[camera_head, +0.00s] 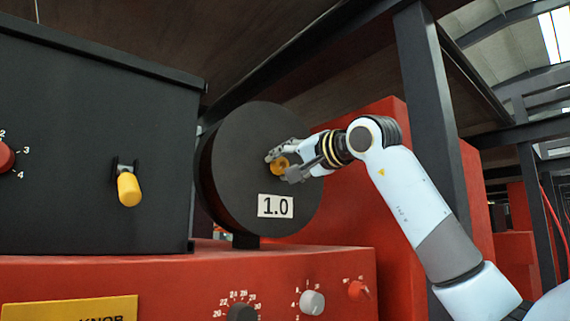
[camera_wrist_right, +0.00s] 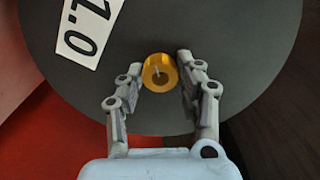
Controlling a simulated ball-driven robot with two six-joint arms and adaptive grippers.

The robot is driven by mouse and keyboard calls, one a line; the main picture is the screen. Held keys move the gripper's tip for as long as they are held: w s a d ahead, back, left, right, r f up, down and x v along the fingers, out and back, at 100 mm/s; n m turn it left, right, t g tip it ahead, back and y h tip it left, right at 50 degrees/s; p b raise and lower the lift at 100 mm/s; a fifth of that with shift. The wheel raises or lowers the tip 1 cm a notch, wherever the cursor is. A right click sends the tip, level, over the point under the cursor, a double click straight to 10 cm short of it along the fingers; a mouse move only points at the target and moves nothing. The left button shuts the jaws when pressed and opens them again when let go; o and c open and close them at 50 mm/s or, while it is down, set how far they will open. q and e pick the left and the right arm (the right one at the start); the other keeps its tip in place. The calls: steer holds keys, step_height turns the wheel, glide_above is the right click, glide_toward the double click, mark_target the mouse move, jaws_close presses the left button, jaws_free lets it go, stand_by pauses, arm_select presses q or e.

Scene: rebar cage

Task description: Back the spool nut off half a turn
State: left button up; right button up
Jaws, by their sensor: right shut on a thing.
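The spool (camera_head: 240,150) is a large dark disc with a white "1.0" label (camera_head: 275,206), standing upright on the red machine. The spool nut (camera_head: 291,164) is a small yellow-orange knob at the middle of its face. My right gripper (camera_head: 281,163) reaches in from the right and is shut on the nut. In the right wrist view, the nut (camera_wrist_right: 160,72) sits between the two fingertips (camera_wrist_right: 160,68), with a slot or pin showing at its centre. The spool face (camera_wrist_right: 230,40) fills the background there. My left gripper is in neither view.
A black box (camera_head: 90,130) with a yellow-handled toggle (camera_head: 129,188) and a red knob (camera_head: 4,156) stands left of the spool. The red machine top (camera_head: 120,275) carries dials (camera_head: 312,301) below. A dark post (camera_head: 432,110) rises behind my right arm.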

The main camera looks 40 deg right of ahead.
steer(key=shift+f, duration=0.15)
stand_by(0.3)
steer(key=o, duration=1.1)
steer(key=shift+o, duration=0.2)
steer(key=s, duration=0.7)
steer(key=shift+s+d, duration=0.25)
steer(key=shift+d, duration=0.05)
